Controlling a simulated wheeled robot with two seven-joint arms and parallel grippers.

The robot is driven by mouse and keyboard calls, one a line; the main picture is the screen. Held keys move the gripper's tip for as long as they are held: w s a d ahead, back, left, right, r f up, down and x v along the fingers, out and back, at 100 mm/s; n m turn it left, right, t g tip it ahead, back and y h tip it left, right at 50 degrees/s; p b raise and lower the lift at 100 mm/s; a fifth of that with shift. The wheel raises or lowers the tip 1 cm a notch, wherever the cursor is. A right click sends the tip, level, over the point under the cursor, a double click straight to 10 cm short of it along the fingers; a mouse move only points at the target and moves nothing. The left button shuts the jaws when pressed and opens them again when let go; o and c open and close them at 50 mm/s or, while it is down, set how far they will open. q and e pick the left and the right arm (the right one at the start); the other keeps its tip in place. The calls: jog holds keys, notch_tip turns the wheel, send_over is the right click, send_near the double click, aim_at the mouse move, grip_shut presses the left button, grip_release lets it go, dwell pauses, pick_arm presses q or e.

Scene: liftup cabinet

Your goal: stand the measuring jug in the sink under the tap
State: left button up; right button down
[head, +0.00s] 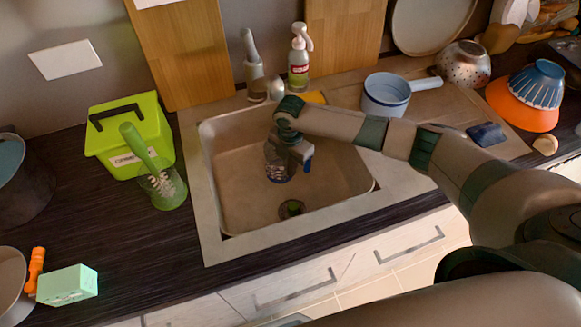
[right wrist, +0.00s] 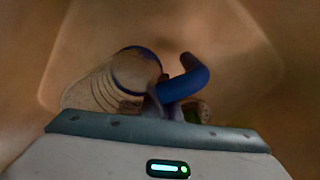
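The measuring jug (head: 278,165) is clear with blue parts and is inside the sink basin (head: 235,185). In the right wrist view its round blue rim and clear marked wall (right wrist: 95,90) show beside the blue handle (right wrist: 188,82). My right gripper (head: 298,152) reaches down into the basin and appears shut on the handle; its fingertips are mostly hidden. I cannot tell whether the jug's base touches the sink floor. The grey tap (head: 254,72) stands behind the basin, its spout pointing toward it, close to my right wrist. My left gripper is not in view.
The dark drain (head: 291,208) is at the basin's front. A blue-white saucepan (head: 387,95) stands right of the basin. A soap bottle (head: 299,65) stands behind it. A green box (head: 130,135) and a green cup with a brush (head: 163,187) stand to the left.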

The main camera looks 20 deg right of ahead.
jog(key=shift+f, duration=0.25)
jog(key=c, duration=1.6)
grip_release()
jog(key=shift+c, duration=0.2)
jog(key=shift+r, duration=0.2)
